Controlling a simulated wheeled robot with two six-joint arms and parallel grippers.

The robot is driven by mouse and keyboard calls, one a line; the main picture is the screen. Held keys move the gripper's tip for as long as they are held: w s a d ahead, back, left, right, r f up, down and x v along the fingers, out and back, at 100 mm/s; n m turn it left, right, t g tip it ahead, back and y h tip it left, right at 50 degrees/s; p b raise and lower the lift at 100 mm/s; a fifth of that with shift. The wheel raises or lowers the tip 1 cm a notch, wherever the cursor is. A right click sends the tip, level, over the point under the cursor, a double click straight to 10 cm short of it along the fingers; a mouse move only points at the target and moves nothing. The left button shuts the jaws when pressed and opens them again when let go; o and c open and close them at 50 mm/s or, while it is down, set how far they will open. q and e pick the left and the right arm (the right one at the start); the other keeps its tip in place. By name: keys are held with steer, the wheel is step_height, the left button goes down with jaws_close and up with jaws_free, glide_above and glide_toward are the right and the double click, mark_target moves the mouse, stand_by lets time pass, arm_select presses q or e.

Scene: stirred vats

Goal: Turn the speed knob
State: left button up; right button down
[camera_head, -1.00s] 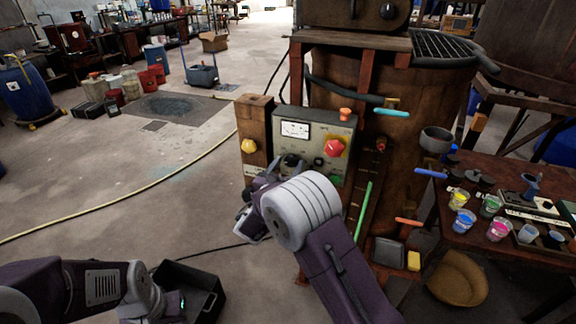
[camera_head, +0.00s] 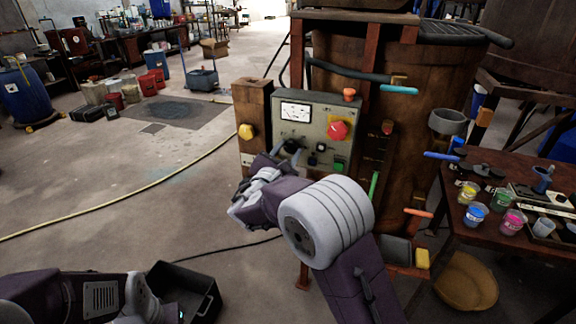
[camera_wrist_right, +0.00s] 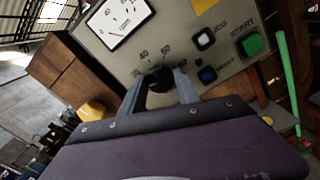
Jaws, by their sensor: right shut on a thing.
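The speed knob (camera_wrist_right: 160,80) is a small black dial with printed numbers around it, low on the grey control panel (camera_head: 305,112). In the right wrist view my right gripper (camera_wrist_right: 161,84) has one finger on each side of the knob and is shut on it. In the head view the right gripper (camera_head: 286,155) reaches the panel's lower left and its fingers mostly cover the knob. My left arm shows at the bottom left of the head view, but its fingers are not in view.
The panel has a gauge (camera_head: 296,111), a red mushroom button (camera_head: 338,130), a green START button (camera_wrist_right: 251,44) and a blue button (camera_wrist_right: 208,75). A yellow knob (camera_head: 246,131) is on the wooden post to the left. A table (camera_head: 462,222) with paint cups stands at right.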

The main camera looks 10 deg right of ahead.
steer(key=m+b, duration=0.2)
steer(key=b, duration=0.2)
steer(key=m+b, duration=0.3)
steer(key=b, duration=0.1)
steer(key=f+m+b, duration=0.1)
steer(key=m+b, duration=0.1)
steer(key=b, duration=0.2)
steer(key=m+b, duration=0.7)
steer(key=b, duration=0.2)
steer(key=shift+r+m, duration=0.15)
steer(key=shift+m, duration=0.25)
steer(key=m+b, duration=0.4)
steer(key=shift+r, duration=0.1)
steer(key=m+b, duration=0.1)
steer(key=m, duration=0.2)
steer(key=shift+r+m+b, duration=0.15)
steer(key=shift+m+b, duration=0.55)
steer(key=shift+m, duration=0.7)
steer(key=c, duration=0.9)
jaws_free()
